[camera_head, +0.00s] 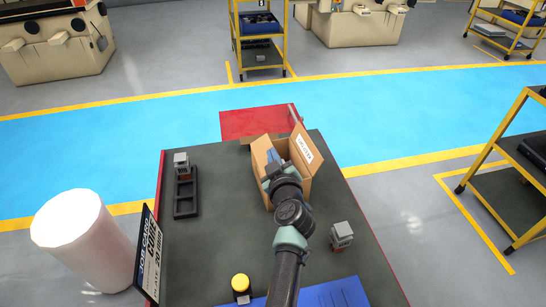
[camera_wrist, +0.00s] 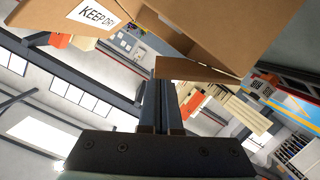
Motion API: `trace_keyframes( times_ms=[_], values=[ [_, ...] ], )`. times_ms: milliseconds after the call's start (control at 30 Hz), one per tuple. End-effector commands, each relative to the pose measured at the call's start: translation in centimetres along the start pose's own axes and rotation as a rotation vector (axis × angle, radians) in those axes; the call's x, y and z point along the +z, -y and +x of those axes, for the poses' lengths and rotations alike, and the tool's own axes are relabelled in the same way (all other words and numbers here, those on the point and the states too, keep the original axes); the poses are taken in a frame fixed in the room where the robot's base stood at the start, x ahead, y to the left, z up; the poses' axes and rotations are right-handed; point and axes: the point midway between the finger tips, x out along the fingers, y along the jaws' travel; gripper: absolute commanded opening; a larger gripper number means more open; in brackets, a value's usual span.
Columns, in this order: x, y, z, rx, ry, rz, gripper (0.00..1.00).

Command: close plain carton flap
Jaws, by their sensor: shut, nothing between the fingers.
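An open brown carton (camera_head: 291,190) stands at the far side of the dark table, with flaps raised. The flap on its right carries a white printed label (camera_head: 304,148). A plain flap (camera_head: 261,153) stands up on its left. In the wrist view a carton flap with a "KEEP DRY" label (camera_wrist: 92,14) is at upper left, and a plain cardboard edge (camera_wrist: 190,70) lies close beside my fingertips. My gripper (camera_wrist: 160,78) is shut and empty. In the head view my arm reaches over the carton and hides part of its opening; I cannot tell whether the fingers touch cardboard.
A black slotted tray (camera_head: 185,200) and a grey-topped block (camera_head: 181,160) are at left. Another block (camera_head: 342,236) stands right of my arm. A yellow button (camera_head: 240,282), a job card sign (camera_head: 149,258) and a blue mat (camera_head: 345,292) are nearer. The table's middle left is clear.

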Motion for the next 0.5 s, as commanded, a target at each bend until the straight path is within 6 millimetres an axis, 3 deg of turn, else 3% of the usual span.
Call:
trace_keyframes(
  times_ms=[500],
  values=[
    [0.33, -0.05, 0.08, -0.008, 0.0, 0.03, 0.0]
  ],
)
